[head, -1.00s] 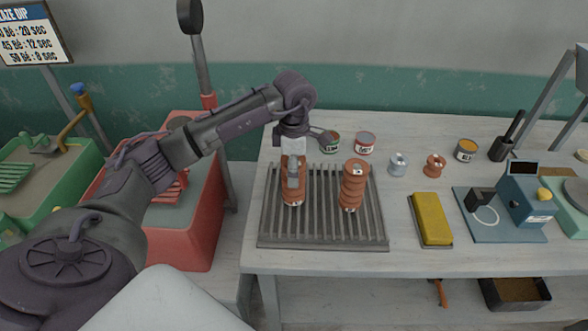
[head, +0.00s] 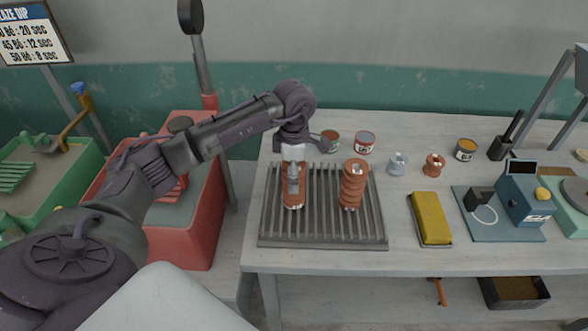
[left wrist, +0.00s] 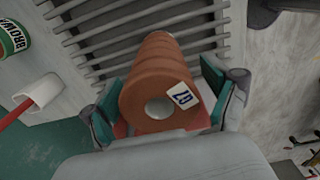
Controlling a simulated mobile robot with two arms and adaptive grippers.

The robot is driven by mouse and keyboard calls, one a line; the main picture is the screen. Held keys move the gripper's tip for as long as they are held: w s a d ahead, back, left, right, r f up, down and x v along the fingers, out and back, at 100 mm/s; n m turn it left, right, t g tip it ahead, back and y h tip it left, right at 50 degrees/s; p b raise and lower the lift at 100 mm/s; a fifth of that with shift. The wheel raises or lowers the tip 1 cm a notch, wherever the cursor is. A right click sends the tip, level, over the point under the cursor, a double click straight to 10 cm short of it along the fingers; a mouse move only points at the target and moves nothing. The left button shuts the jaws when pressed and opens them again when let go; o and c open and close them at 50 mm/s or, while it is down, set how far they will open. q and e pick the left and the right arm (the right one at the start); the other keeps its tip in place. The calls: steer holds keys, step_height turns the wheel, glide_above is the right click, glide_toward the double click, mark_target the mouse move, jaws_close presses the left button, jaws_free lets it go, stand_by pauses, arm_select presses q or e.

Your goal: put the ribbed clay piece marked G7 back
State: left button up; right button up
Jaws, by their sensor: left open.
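The ribbed clay piece marked G7 (head: 292,201) is reddish brown and sits on the slatted grey rack (head: 322,238). In the left wrist view the piece (left wrist: 155,70) is seen from one end, with a round light spot in its end face and a white tag (left wrist: 181,95) reading G7. My left gripper (head: 293,184) is over this piece, and in the left wrist view its open fingers (left wrist: 162,102) stand on either side of the near end. Contact with the fingers cannot be told. My right gripper is not in view.
A second ribbed clay piece (head: 352,186) is on the same rack, just to the right. Several small cans and spools stand behind and to the right, including a red-labelled can (head: 364,143). A yellow sponge-like block (head: 430,218) lies right of the rack.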

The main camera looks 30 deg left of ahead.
arm_select(q)
step_height(320, 180, up, 12)
steer(key=b, duration=0.3)
steer(key=shift+r, duration=0.1)
stand_by(0.4)
